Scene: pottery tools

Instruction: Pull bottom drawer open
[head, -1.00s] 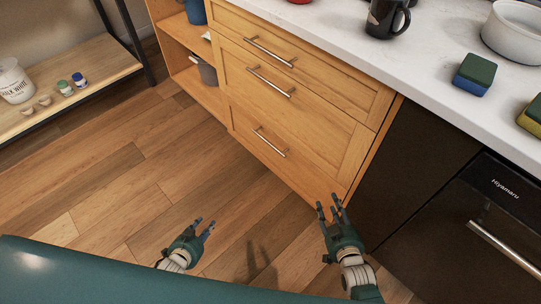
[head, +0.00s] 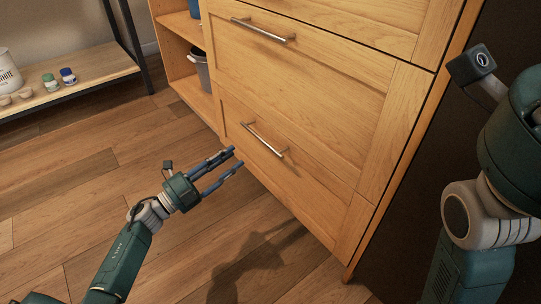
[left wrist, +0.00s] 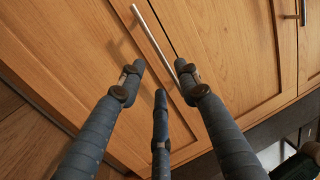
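The bottom drawer (head: 310,190) is a wide wooden front, shut, low in the cabinet. Its metal bar handle (head: 265,139) lies across its upper part and also shows in the left wrist view (left wrist: 151,38). My left gripper (head: 231,161) is open and empty, its fingers pointing at the drawer just left of and below the handle. In the left wrist view, its three fingers (left wrist: 160,85) are spread, with the handle ahead of them. I see no clear contact. My right gripper's body (head: 520,135) is at the right edge; its fingers are out of view.
The drawer above, also shut, has its own bar handle (head: 263,29). An open shelf with a grey bucket (head: 202,70) adjoins the cabinet's left. A dark front (head: 415,215) stands right of the drawers. The wooden floor (head: 65,195) before the cabinet is clear.

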